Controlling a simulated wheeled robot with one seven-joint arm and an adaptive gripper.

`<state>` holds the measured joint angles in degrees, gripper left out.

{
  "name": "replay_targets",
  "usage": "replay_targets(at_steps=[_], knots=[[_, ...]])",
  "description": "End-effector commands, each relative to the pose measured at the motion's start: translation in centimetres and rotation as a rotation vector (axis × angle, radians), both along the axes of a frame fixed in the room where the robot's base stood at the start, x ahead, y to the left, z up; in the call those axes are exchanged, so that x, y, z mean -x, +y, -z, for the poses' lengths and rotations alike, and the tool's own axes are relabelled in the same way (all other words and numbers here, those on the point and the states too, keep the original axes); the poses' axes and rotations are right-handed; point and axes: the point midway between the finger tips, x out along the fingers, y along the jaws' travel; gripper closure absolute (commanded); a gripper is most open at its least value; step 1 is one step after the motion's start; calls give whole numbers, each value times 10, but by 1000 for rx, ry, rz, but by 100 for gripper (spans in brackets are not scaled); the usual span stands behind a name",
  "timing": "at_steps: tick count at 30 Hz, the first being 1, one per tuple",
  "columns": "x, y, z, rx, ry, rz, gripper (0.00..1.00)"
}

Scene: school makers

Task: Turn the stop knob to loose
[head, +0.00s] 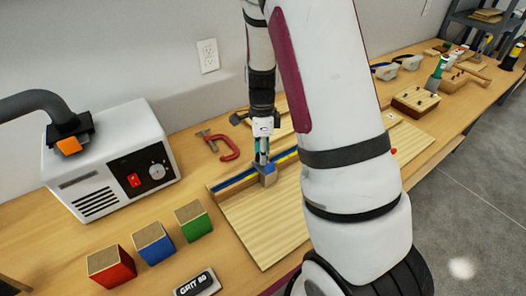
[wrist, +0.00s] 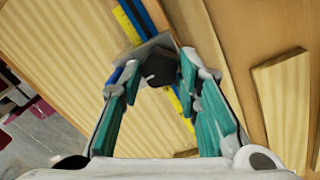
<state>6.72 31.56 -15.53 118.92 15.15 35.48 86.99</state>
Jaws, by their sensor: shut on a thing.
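The stop knob (wrist: 160,68) is dark grey with a small white mark, and it shows between my fingers in the wrist view. It sits on a grey stop block (head: 268,179) on the blue and yellow rail of a wooden board (head: 262,225). My gripper (head: 264,158) points down from above the stop. Its teal fingers (wrist: 158,72) are shut on the knob, one on each side. In the head view the knob is mostly hidden by the fingers. I cannot read any loose or tight marking.
A red clamp (head: 225,146) lies behind the rail. A white machine (head: 112,160) with a red switch and hose stands at left. Red, blue (head: 153,243) and green blocks and a "GRIT 80" label (head: 197,283) are in front. My arm hides part of the board.

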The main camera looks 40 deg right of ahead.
Motion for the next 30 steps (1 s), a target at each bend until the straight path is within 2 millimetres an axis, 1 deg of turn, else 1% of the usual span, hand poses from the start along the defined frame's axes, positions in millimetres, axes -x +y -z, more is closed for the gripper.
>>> replay_targets(at_steps=[30], knots=[[-3, 2, 0, -1, 0, -965, 98]])
